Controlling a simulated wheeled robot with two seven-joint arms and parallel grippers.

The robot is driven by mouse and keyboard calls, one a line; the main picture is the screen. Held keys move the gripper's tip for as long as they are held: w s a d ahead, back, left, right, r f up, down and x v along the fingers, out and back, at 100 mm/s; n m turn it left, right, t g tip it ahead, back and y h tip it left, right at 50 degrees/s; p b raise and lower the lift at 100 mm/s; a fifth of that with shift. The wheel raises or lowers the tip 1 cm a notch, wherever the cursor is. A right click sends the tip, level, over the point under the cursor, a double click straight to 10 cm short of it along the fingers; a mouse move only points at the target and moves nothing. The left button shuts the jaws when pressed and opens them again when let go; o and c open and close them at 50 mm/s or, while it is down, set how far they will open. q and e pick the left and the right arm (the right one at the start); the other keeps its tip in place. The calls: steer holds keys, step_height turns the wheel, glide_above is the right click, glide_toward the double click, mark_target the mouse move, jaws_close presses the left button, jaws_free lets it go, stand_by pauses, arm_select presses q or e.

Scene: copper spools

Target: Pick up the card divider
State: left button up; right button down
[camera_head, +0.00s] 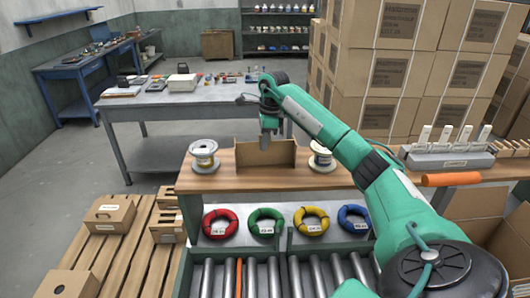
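A brown cardboard piece (282,157), which looks like the card divider, stands upright on the wooden bench top (245,182) between two spools. My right gripper (265,141) points down at the middle of its upper edge, and its fingertips overlap the card in the picture. I cannot tell whether the fingers touch or grip the card, or whether they are open or shut. The right spool (321,159) is partly covered by my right arm. My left gripper is not in view.
Red (220,223), green (266,221), yellow (311,221) and blue (355,219) coils sit below the bench front, above a roller conveyor (260,278). A grey rack (449,160) and an orange cylinder (452,179) lie right. Stacked cartons (391,66) rise behind.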

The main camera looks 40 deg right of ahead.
steer(key=shift+r, duration=0.2)
steer(key=shift+r+b, duration=0.35)
steer(key=shift+r, duration=0.25)
step_height(320, 180, up, 6)
steer(key=shift+r+b, duration=0.1)
steer(key=shift+b, duration=0.8)
step_height(320, 180, up, 12)
steer(key=p, duration=0.1)
